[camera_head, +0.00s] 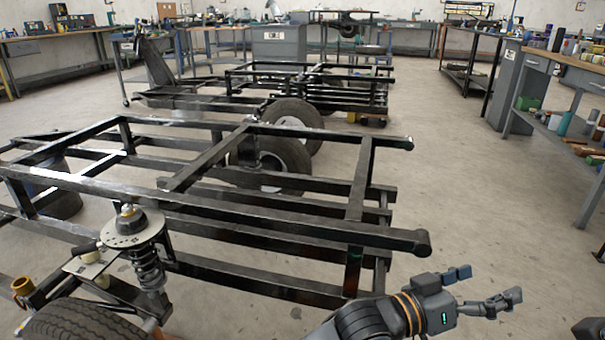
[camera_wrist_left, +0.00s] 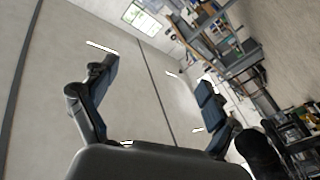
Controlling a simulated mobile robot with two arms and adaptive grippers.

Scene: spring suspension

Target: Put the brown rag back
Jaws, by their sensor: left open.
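I cannot make out a brown rag for certain in either view. My left gripper (camera_head: 489,284) is at the bottom right of the head view, fingers spread and pointing right, with nothing between them. It stands in front of the right end of the black steel frame, apart from it. In the left wrist view the two fingers of the left gripper (camera_wrist_left: 158,82) are wide apart and empty, with a wall behind them. A small dark part at the bottom right corner of the head view is too cut off to identify.
The black tube frame (camera_head: 300,205) fills the middle left, with a spring strut (camera_head: 148,265) and tyre (camera_head: 75,322) at front left. A workbench (camera_head: 565,68) with loaded shelves stands at right. The floor (camera_head: 455,190) between frame and bench is clear.

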